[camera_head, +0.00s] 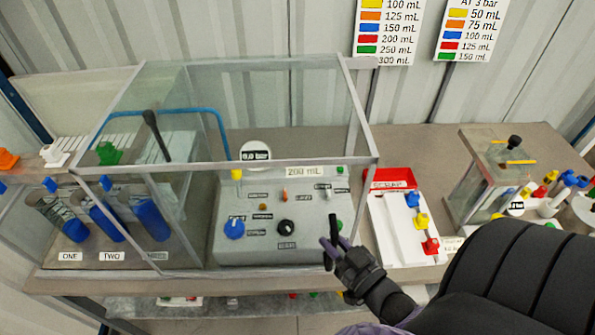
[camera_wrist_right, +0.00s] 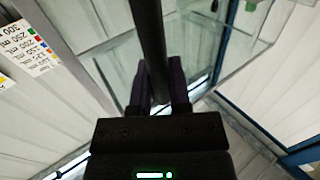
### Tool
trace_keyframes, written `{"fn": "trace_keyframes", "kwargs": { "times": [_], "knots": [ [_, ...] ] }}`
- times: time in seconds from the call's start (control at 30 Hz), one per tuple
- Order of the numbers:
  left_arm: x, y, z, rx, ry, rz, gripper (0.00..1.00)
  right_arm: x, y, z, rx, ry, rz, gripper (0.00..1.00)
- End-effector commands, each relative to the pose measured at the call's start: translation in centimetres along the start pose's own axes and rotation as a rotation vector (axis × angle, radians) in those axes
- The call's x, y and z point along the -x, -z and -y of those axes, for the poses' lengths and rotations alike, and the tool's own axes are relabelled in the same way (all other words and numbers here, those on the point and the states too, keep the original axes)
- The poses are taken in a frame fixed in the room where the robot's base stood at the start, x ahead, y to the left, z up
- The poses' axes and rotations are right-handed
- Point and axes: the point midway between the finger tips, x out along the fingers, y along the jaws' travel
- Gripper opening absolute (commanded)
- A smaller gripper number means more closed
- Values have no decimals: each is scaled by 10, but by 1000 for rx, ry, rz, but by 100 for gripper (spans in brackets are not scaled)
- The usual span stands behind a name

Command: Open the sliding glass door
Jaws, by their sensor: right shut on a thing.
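The glass enclosure (camera_head: 376,162) with pale frame edges stands on the bench, and its sliding glass door is at the front. The clear panes make the door's exact edges and position hard to tell. A black upright handle (camera_head: 333,222) shows at the front right of the enclosure. My right gripper (camera_head: 331,248) is at this handle, coming from the lower right. In the right wrist view the dark bar of the handle (camera_wrist_right: 150,35) runs between the two fingers, and the gripper (camera_wrist_right: 160,85) is shut on it. My left gripper is not in view.
Inside the enclosure are a grey control panel (camera_head: 260,200) with knobs and several blue-ended cylinders (camera_head: 150,218). A red and white tray (camera_head: 392,225) with coloured valves stands right of it. A smaller glass box (camera_head: 470,190) is farther right. Labelled charts (camera_head: 388,30) hang behind.

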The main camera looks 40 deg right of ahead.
Motion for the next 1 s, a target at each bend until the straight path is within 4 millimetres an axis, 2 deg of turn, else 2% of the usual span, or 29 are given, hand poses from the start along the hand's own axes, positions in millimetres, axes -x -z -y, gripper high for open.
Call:
{"fn": "trace_keyframes", "kwargs": {
  "times": [0.1,0.2,0.4,0.6,0.93,0.97,1.0],
  "knots": [
    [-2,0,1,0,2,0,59,17,-2,-24,4,0,5,0],
    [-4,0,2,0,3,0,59,28,-1,-41,3,0,4,0],
    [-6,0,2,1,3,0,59,41,-1,-61,1,0,2,0],
    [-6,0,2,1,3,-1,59,46,0,-68,1,-1,1,0],
    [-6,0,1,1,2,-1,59,46,0,-69,0,-1,2,0],
    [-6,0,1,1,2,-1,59,46,0,-68,0,-1,2,27],
    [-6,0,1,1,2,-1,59,46,0,-68,0,-1,2,36]
  ]
}}
